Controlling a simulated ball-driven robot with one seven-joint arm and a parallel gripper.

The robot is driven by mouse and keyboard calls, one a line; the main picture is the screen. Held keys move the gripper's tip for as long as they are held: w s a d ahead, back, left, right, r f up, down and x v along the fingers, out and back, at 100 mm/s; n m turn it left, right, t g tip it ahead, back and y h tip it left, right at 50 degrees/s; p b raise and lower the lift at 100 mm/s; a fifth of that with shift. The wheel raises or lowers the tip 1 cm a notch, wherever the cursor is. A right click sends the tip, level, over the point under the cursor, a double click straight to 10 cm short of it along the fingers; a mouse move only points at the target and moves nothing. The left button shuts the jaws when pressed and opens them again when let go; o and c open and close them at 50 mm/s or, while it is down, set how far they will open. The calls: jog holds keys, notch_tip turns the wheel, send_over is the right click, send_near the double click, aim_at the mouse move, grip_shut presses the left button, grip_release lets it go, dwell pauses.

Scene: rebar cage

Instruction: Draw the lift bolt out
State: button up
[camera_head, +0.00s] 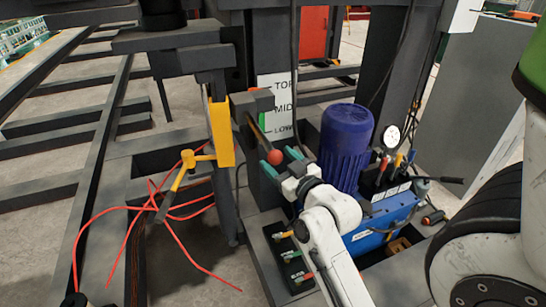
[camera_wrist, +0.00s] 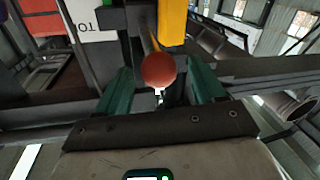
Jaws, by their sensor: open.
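A red ball knob (camera_head: 275,157) sits on the end of a rod that comes from a dark block (camera_head: 250,104) on the post, beside the yellow bracket (camera_head: 221,132). I take this knob to be the end of the lift bolt. My gripper (camera_head: 280,161) is open, with its green fingers on either side of the knob. In the wrist view the red knob (camera_wrist: 159,70) is centred between the fingers (camera_wrist: 160,90), with a gap on each side.
A scale plate (camera_head: 277,105) marked TOP, MID and LOW stands behind the knob. A blue motor (camera_head: 346,145) is close on the right of my gripper. A yellow handle (camera_head: 187,168) and loose red hoses (camera_head: 150,208) are at left.

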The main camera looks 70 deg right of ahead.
jog(key=b+v, duration=0.1)
jog(key=v, duration=0.6)
dwell(0.5)
jog(key=w+a+f+n+g+y, duration=0.2)
jog(key=w+a+f+y, duration=0.15)
jog(key=a+f, duration=0.3)
jog(key=w+a+f+n+g+y, duration=0.1)
jog(key=w+a+f+g+y, duration=0.15)
jog(key=a+f+y, duration=0.45)
jog(key=s+a+f+n+g, duration=0.2)
jog(key=s+a+f+g, duration=0.6)
jog(key=a+f, duration=0.2)
jog(key=shift+s+a+g, duration=0.15)
jog(key=shift+s+g, duration=0.05)
jog(key=shift+g, duration=0.15)
